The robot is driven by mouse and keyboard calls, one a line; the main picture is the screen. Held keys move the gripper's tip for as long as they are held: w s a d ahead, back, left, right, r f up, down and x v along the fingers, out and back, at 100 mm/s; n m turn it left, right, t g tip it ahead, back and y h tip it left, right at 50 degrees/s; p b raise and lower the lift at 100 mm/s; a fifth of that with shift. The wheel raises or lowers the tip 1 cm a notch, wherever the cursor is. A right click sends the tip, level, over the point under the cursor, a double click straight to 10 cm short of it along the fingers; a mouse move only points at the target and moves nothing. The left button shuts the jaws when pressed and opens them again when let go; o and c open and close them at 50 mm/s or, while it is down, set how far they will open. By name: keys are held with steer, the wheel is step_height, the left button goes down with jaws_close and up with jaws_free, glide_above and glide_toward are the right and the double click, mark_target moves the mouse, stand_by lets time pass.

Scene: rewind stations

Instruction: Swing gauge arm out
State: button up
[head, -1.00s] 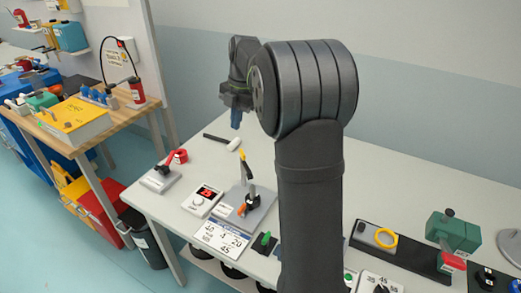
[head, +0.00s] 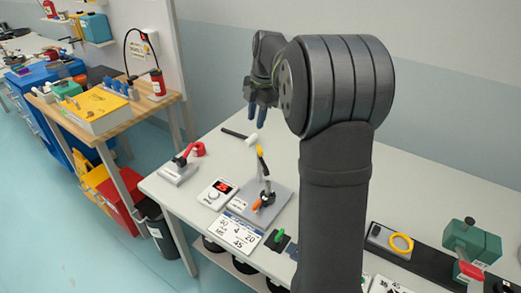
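A small station on a grey plate (head: 280,197) has an upright post carrying a yellow-and-black arm (head: 262,160) and an orange piece (head: 257,204) at its foot. This looks like the gauge arm's station, but I cannot tell for certain. My gripper (head: 257,117) hangs in the air above and behind it, fingers pointing down, apart from the arm. No object shows in the gripper. The fingers are small and seen at an angle, so their gap is unclear.
A white display box (head: 217,193) and a printed card (head: 237,232) lie beside the plate. A red-handled device (head: 180,167) stands left, and a white-headed hammer (head: 240,135) lies behind. A green device (head: 470,243) and yellow ring (head: 401,242) are at right. The table's back middle is clear.

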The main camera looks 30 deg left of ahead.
mark_target(259, 147)
steer(key=s+d+r+m+t+y, duration=0.1)
steer(key=d+m+t, duration=0.1)
steer(key=m, duration=0.9)
steer(key=s+d+r+m+t+y, duration=0.1)
steer(key=d+r+m, duration=0.15)
steer(key=m, duration=0.75)
steer(key=x, duration=1.7)
steer(key=shift+w+d+f, duration=0.1)
steer(key=shift+w+f, duration=0.1)
steer(key=shift+w, duration=0.25)
jaws_close()
